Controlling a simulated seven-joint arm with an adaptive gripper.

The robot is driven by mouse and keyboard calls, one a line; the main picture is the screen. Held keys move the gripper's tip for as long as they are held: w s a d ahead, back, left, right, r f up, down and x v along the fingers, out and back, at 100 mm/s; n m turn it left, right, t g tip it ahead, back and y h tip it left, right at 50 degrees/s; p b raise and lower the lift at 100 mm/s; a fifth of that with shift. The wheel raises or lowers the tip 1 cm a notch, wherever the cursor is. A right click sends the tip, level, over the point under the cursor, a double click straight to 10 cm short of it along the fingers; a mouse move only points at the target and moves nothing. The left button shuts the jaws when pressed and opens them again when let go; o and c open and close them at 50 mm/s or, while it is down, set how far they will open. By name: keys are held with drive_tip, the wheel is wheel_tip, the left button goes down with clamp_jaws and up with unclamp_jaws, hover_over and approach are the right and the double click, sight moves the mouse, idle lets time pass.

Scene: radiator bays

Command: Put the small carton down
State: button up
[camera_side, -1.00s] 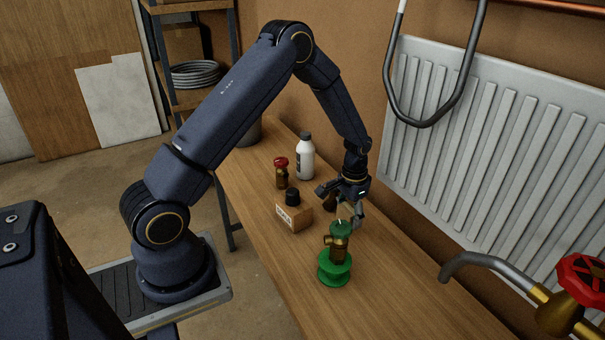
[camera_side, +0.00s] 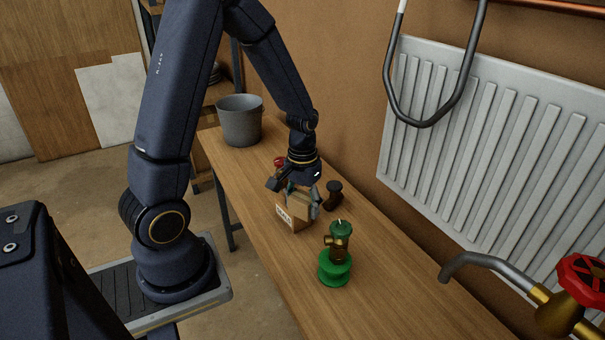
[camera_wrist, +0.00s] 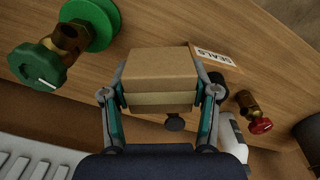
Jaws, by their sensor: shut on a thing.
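My gripper (camera_wrist: 160,98) is shut on the small carton (camera_wrist: 160,68), a plain brown box with one finger on each side. In the side view my gripper (camera_side: 299,206) points down over the middle of the bench and partly hides the carton. A white label reading SEALS (camera_side: 284,215) is at its left; it also shows in the wrist view (camera_wrist: 215,57), beyond the carton's right side. I cannot tell what carries the label, or whether the carton touches anything beneath it.
A green-based brass valve (camera_side: 337,250) stands in front, a dark brown piece (camera_side: 334,195) to the right. A red-knobbed valve (camera_wrist: 254,110) and white bottle (camera_wrist: 232,140) are close by. A grey bucket (camera_side: 240,122) stands at the bench's far end. The near bench is clear.

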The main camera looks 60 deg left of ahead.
drive_tip(key=s+a+n, duration=1.3)
drive_tip(key=a, duration=0.5)
hover_over(255, 196)
drive_tip(key=f, duration=0.8)
drive_tip(key=shift+s+d+f, duration=0.2)
drive_tip(key=shift+s+f, duration=0.1)
drive_tip(key=shift+s, duration=0.05)
drive_tip(key=shift+w+a+f, duration=0.1)
drive_tip(key=shift+w+f, duration=0.05)
drive_tip(key=shift+f, duration=0.05)
drive_tip(key=shift+w+a+f, duration=0.1)
drive_tip(key=shift+f, duration=0.85)
drive_tip(key=shift+w+a+f, duration=0.1)
drive_tip(key=shift+f, duration=0.8)
drive_tip(key=shift+f, duration=0.15)
drive_tip(key=o, duration=1.2)
